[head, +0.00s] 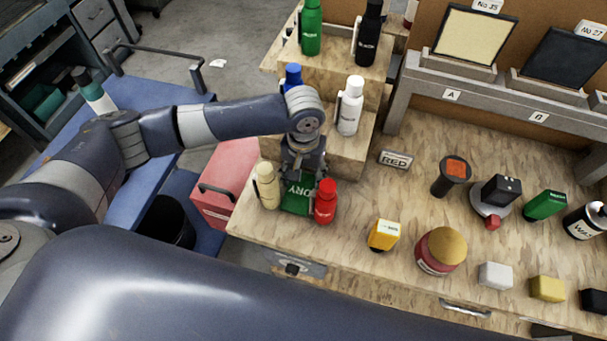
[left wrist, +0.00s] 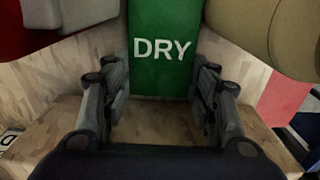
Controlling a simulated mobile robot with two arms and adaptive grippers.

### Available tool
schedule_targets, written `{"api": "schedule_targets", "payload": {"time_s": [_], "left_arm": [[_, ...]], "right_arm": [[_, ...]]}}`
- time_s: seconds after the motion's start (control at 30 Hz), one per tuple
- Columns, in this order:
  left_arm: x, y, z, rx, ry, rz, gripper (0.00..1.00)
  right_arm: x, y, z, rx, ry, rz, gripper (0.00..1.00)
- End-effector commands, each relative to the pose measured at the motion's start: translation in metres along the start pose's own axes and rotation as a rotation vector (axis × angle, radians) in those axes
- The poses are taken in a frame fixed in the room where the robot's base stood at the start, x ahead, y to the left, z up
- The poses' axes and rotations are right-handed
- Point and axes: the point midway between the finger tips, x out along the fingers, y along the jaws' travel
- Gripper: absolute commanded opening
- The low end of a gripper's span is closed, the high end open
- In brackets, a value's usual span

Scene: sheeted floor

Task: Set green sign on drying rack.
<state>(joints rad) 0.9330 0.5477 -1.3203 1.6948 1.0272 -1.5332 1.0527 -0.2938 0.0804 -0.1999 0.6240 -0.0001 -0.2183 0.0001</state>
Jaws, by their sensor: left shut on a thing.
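A grey rack (head: 495,108) with slots labelled A and B stands at the back right, holding a cream panel and a dark panel. I take it as the drying rack. My right gripper is out of view.
The cream bottle (head: 266,188) and red bottle (head: 326,203) stand close on either side of the gripper. A stepped wooden stand (head: 345,150) with bottles rises behind. Bare wood shows before the rack.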

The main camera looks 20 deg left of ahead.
Motion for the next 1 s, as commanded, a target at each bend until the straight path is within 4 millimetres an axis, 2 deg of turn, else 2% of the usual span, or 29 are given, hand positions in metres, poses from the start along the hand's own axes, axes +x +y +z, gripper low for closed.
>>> {"api": "schedule_targets", "payload": {"time_s": [0.27,0.3,0.37,0.77,0.87,1.0], "left_arm": [[0.002,0.0,0.0,0.0,0.0,0.0,0.34],[0.002,0.0,0.0,0.0,0.001,0.0,0.63],[0.002,0.0,0.0,0.0,0.001,0.0,0.74],[0.0,0.0,-0.001,0.001,0.001,0.0,0.74],[-0.01,0.0,-0.001,0.001,0.003,0.001,0.74],[-0.036,0.001,-0.002,0.001,0.005,0.003,0.74]], "right_arm": [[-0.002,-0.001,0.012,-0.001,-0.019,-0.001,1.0],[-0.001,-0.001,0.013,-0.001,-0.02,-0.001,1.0],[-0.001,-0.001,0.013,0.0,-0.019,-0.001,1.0],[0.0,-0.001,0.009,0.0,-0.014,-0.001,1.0],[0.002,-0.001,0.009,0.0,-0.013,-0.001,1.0],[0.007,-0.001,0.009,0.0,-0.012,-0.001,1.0]]}}
